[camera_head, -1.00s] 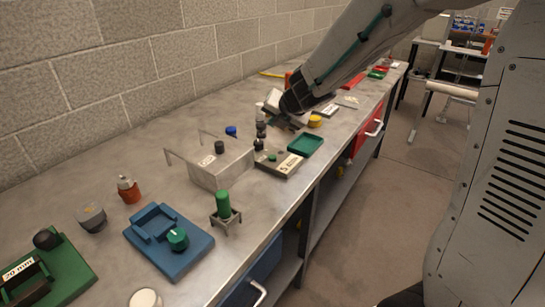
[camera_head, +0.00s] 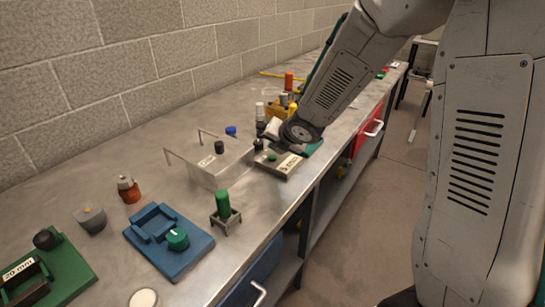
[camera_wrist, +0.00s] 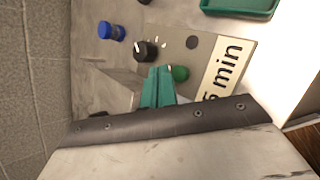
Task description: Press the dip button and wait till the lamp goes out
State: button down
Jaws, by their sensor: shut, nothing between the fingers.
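A grey timer box with a white label ending in "min" (camera_wrist: 224,70) lies on the bench; it also shows in the head view (camera_head: 275,166). It carries a round green button (camera_wrist: 180,73), a black knob (camera_wrist: 146,50) with a white mark, and a small dark round spot (camera_wrist: 192,42) that may be the lamp; it looks unlit. In the head view the green button (camera_head: 271,157) is just left of my arm's end. My gripper (camera_wrist: 160,70) has its green fingers shut and empty, beside the green button. I cannot tell whether they touch it.
A green tray (camera_head: 312,148) lies beyond the box, partly behind my arm. A metal box with bent rods (camera_head: 210,170), a green cylinder in a stand (camera_head: 223,203) and a blue fixture (camera_head: 170,240) stand nearer. A block wall (camera_head: 150,60) bounds the bench.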

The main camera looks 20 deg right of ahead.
aim_at(274, 158)
jog(key=shift+f, duration=0.55)
dwell(1.7)
jog(key=shift+f, duration=0.4)
jog(key=shift+f, duration=0.45)
dwell(0.6)
jog(key=shift+r, duration=0.9)
jog(key=shift+r, duration=2.5)
